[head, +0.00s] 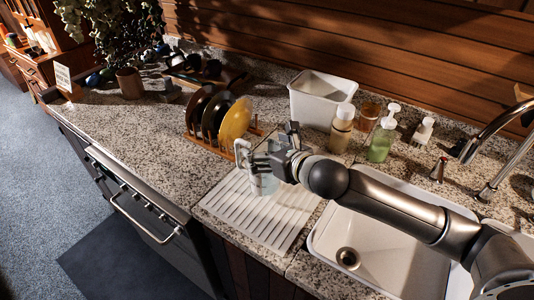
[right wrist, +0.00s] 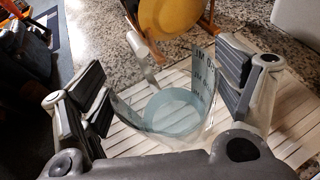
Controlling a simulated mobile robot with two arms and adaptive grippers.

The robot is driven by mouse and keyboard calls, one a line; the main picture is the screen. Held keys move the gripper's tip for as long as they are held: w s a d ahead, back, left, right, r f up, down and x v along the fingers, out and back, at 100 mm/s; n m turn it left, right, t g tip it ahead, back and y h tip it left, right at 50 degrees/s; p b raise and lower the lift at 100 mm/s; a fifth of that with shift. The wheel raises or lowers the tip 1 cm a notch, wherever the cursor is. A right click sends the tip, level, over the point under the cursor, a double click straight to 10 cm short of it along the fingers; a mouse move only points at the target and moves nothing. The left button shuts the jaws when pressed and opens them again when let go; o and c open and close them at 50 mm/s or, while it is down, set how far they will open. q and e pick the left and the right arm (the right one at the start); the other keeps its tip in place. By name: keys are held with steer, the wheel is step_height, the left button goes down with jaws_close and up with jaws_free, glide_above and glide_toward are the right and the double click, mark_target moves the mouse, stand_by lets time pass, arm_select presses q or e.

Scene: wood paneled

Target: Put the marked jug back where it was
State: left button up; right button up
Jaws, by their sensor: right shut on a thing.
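The marked jug (head: 263,184) is clear glass with a pale handle, and it stands about upright over the white ribbed drying mat (head: 235,209). My right gripper (head: 272,158) is shut on the jug at its upper part. In the right wrist view my right gripper (right wrist: 168,88) has a finger on each side of the jug (right wrist: 172,110); dark measuring marks show on its wall and the handle points away toward the yellow plate. I cannot tell whether the jug's base touches the mat. My left gripper is not in view.
A wooden rack (head: 211,146) with several plates, one a yellow plate (head: 235,121), stands just behind the jug. A white tub (head: 319,99), a tan bottle (head: 341,129) and a green soap bottle (head: 382,139) stand along the back. The sink (head: 390,245) lies right of the mat.

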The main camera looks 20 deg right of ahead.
steer(key=shift+f, duration=0.75)
steer(key=shift+f, duration=0.15)
steer(key=o, duration=1.7)
steer(key=b+v, duration=0.2)
steer(key=v, duration=1)
steer(key=shift+d, duration=0.15)
